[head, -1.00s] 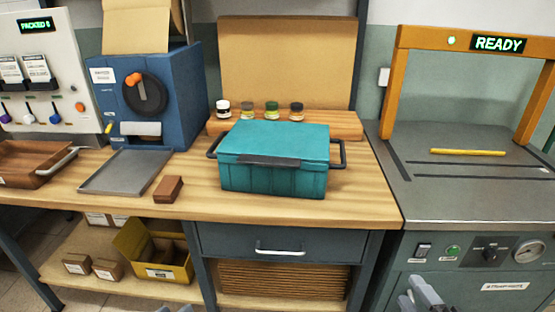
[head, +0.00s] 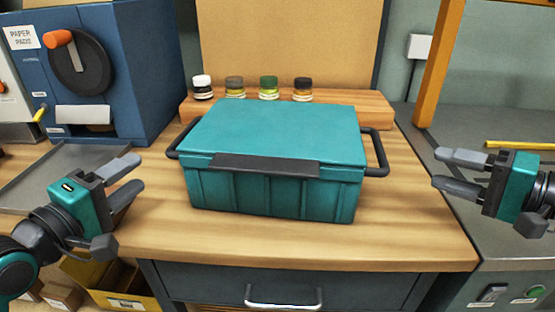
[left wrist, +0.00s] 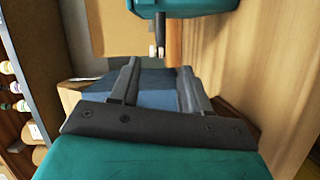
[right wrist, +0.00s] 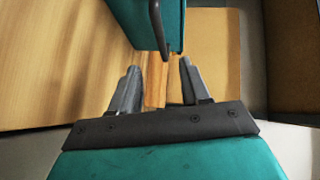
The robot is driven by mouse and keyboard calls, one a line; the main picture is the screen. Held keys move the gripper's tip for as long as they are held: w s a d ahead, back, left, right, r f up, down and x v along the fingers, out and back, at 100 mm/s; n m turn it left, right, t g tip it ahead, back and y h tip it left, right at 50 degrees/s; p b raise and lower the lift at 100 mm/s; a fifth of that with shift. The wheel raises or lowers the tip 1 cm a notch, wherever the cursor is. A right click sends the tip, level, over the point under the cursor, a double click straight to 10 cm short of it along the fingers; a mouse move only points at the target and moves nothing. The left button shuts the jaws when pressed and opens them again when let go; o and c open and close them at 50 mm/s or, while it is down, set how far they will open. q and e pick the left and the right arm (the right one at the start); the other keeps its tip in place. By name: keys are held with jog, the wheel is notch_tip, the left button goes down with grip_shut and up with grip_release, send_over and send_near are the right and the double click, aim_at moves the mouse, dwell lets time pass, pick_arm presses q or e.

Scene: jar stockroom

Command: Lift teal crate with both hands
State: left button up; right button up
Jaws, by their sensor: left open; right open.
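The teal crate (head: 265,190) stands closed on the wooden bench, with a dark latch strip on its front and a dark bar handle at each end. The left handle (head: 178,140) and right handle (head: 379,155) stick out sideways. My left gripper (head: 137,174) is open and empty, left of the crate and apart from it. My right gripper (head: 445,170) is open and empty, to the right of the crate and apart from it. The crate's end also shows beyond the fingers in the left wrist view (left wrist: 185,8) and the right wrist view (right wrist: 140,18).
Several small jars (head: 269,88) stand on a wooden riser (head: 335,108) behind the crate. A blue paper machine (head: 145,60) and a grey metal tray (head: 75,165) are at left. A steel press table (head: 450,225) with an orange frame (head: 438,60) is at right.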

aim_at(176, 141)
pick_arm(q)
jog(key=shift+s+r, duration=0.1)
jog(key=shift+s, duration=0.05)
pick_arm(e)
jog(key=shift+s, duration=0.15)
pick_arm(q)
jog(key=x, duration=1.3)
pick_arm(e)
jog(key=x, duration=1.3)
jog(key=shift+r, duration=0.2)
pick_arm(q)
jog(key=shift+c, duration=0.4)
pick_arm(e)
jog(key=shift+c, duration=0.4)
pick_arm(q)
grip_shut()
pick_arm(e)
grip_shut()
jog(key=shift+d+r, duration=0.1)
jog(key=shift+r, duration=0.1)
